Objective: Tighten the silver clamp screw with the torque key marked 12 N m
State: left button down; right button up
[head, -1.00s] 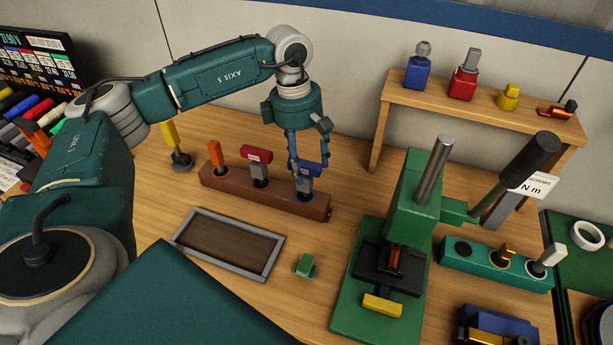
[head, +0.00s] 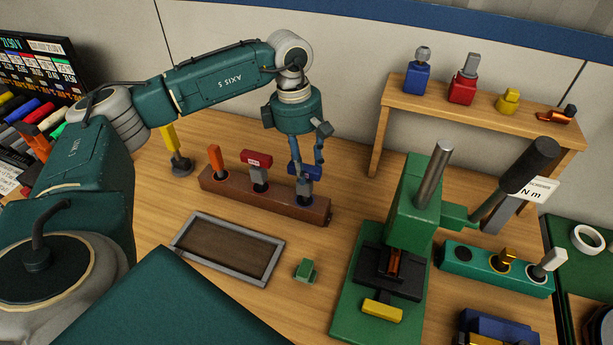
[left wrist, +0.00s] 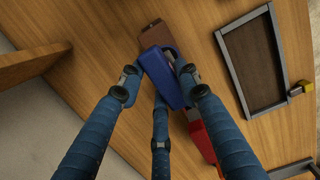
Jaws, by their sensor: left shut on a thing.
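A brown rack (head: 235,194) holds a row of keys upright: an orange one (head: 215,160), a red one (head: 257,161) with a white label, and a blue key (head: 305,173) at its right end. My left gripper (head: 306,168) is above that end, its fingers shut on the blue handle, whose grey shank still stands at the rack. The blue handle (left wrist: 166,80) shows between three fingers in the left wrist view. I cannot read any 12 N m marking on the keys. A silver-white piece (head: 547,262), perhaps the clamp screw, stands in a teal block (head: 480,270). My right gripper is not visible.
A green press (head: 418,200) with a black-handled lever (head: 530,165) stands right of the rack. A wooden shelf (head: 470,110) is behind it. A grey-framed tray (head: 228,247) and small green block (head: 306,270) lie in front. A yellow-handled tool (head: 171,140) stands left.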

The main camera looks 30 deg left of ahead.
pick_arm(q)
jog(key=shift+r+p, duration=1.1)
jog(key=shift+r, duration=1)
jog(key=shift+w+r+p, duration=0.15)
jog(key=shift+r+p, duration=0.15)
jog(key=shift+r, duration=0.1)
jog(key=shift+r+p, duration=1.3)
jog(key=shift+r, duration=0.9)
